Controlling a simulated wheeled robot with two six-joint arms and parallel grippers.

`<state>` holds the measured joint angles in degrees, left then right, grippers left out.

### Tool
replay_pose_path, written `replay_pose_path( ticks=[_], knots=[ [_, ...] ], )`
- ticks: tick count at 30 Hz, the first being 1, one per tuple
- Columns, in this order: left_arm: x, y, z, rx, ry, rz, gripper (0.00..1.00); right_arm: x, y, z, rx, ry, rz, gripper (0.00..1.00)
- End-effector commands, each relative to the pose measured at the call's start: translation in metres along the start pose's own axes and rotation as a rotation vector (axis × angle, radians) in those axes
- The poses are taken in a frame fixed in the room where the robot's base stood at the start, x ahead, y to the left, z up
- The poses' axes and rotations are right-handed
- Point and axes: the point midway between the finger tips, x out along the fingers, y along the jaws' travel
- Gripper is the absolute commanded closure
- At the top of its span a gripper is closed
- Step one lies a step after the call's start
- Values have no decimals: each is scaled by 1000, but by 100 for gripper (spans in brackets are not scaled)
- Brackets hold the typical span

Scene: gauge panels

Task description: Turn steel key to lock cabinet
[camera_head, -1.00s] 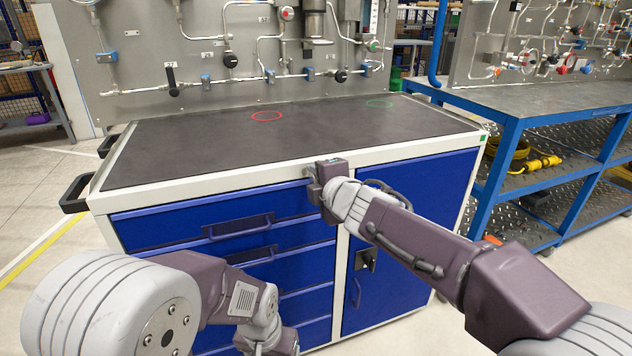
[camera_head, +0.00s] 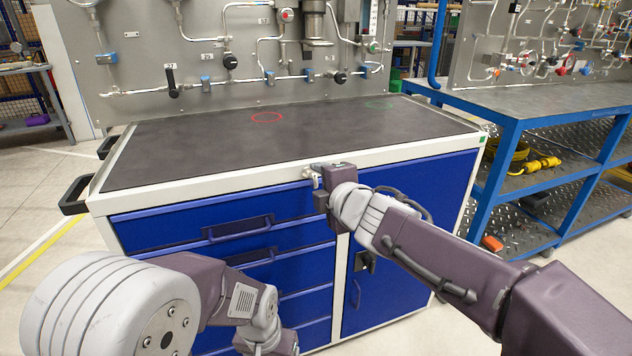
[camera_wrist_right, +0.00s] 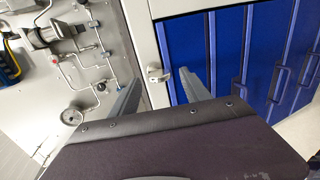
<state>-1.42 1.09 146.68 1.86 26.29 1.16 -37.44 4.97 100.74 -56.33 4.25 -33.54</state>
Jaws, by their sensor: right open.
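The steel key (camera_wrist_right: 156,75) shows in the right wrist view. It sits at the white top frame of the blue cabinet (camera_head: 409,204), upright against the face. My right gripper (camera_head: 314,178) is at the cabinet's front top edge in the head view. In the wrist view its two fingers (camera_wrist_right: 158,90) are spread, one each side of the key and apart from it. In the head view the gripper body largely hides the key. My left gripper (camera_head: 284,342) is low in front of the drawers; its fingers are hidden.
The dark worktop (camera_head: 200,145) is bare except for a red ring (camera_head: 267,117) and a faint green ring. A pipe panel (camera_head: 150,50) stands behind. Drawers with handles (camera_head: 238,228) fill the cabinet's left. A blue bench (camera_head: 512,125) stands close on the right.

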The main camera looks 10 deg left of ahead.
Motion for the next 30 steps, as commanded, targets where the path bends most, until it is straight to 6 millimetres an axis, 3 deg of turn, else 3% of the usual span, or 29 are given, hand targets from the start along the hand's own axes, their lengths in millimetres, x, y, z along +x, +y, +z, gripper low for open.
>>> replay_pose_path(
  ticks=[3,9,20,23,25,27,29,30],
  knots=[
    [-5,0,0,0,0,0,24,-28,3,0,0,1,3,45],
    [-9,0,-1,0,0,0,24,-54,1,0,-1,1,1,45],
    [-9,0,-1,0,0,0,24,-56,0,5,3,-11,-1,45],
    [-9,0,-1,0,0,0,24,-54,-7,47,29,-93,-15,45],
    [-9,0,-1,0,0,0,24,-53,-36,95,82,-187,-73,45],
    [-9,0,-1,0,0,0,24,-59,-85,141,205,-293,-164,45],
    [-9,0,-1,0,0,0,24,-71,-130,173,351,-386,-242,45],
    [-9,0,-1,0,0,0,24,-82,-163,190,465,-453,-293,45]
  ],
)
